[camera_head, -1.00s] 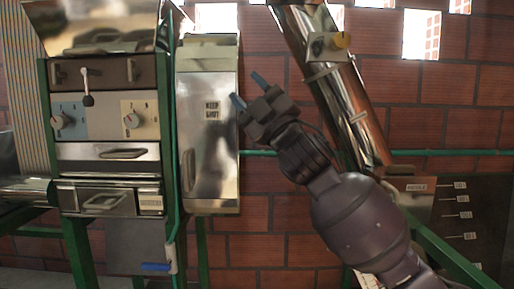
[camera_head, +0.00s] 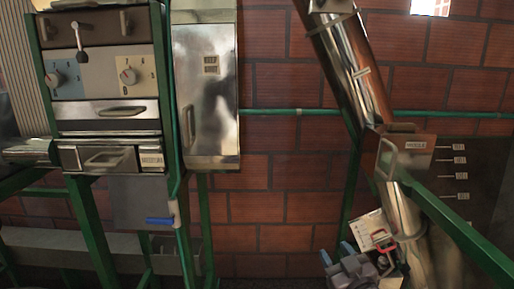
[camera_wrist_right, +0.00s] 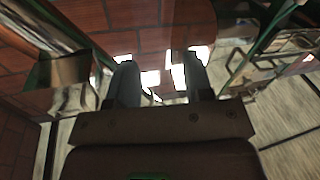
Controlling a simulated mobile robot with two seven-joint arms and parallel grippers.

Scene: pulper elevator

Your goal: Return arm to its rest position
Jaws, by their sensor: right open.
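My right gripper (camera_head: 336,253) shows low in the head view, right of centre, with its two blue fingertips apart and nothing between them. It is in front of the brick wall, beside the lower end of the shiny slanted tube. In the right wrist view the two dark fingers of this gripper (camera_wrist_right: 161,78) stand apart with an empty gap. Most of my right arm is outside the head view. My left gripper is in neither view.
The metal machine (camera_head: 102,76) with knobs and drawers stands at left, beside a tall metal door (camera_head: 206,110). A green beam (camera_head: 450,222) crosses the lower right.

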